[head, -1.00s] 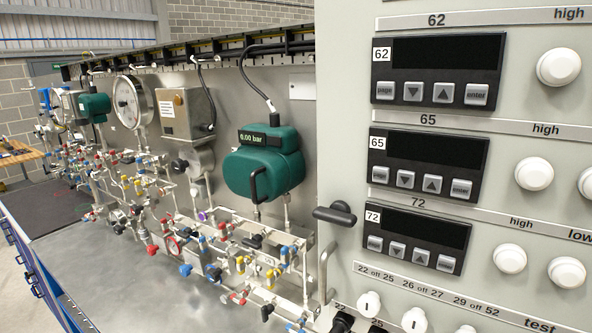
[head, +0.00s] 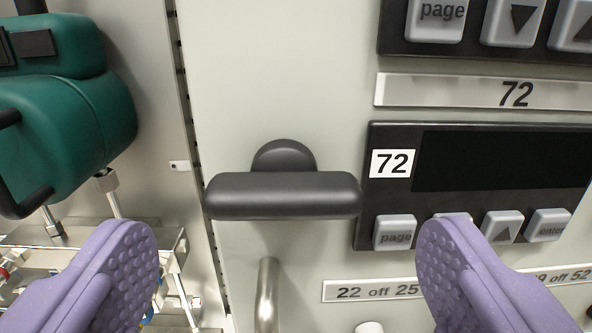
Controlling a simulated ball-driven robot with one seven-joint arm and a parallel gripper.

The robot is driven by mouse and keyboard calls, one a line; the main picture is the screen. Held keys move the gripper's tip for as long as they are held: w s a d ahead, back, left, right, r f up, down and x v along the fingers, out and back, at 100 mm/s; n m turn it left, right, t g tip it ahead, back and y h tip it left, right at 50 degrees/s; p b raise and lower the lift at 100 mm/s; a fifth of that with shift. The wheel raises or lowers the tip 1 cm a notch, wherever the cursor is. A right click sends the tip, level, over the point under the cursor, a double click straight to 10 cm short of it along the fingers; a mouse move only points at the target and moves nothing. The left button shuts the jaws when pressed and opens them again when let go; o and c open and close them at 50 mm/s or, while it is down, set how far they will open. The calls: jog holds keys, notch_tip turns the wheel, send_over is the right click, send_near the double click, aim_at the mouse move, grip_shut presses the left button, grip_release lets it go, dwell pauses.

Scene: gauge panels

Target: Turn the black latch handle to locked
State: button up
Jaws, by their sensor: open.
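The black latch handle (head: 283,195) is on the pale cabinet panel near the middle of the head view. Its bar lies horizontal, with a rounded black hub (head: 284,156) showing behind and above it. My gripper (head: 287,245) has two purple, dimpled fingers, spread wide apart at the lower left and lower right of the view. The handle appears between and above the fingertips in the picture. Nothing is between the fingers in their grip, and I see no contact with the handle. How far the fingertips are from the panel is hard to tell.
A controller labelled 72 (head: 390,163) with buttons is right of the handle. A metal pull bar (head: 268,295) stands out below it. A green gauge housing (head: 75,120) and pipework are at the left, past the cabinet edge. The panel above the handle is bare.

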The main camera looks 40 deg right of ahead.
aim_at(282, 216)
jog(key=x, duration=0.3)
jog(key=shift+w+d, duration=0.1)
jog(key=shift+w, duration=0.2)
jog(key=c, duration=1.1)
jog(key=shift+o, duration=0.2)
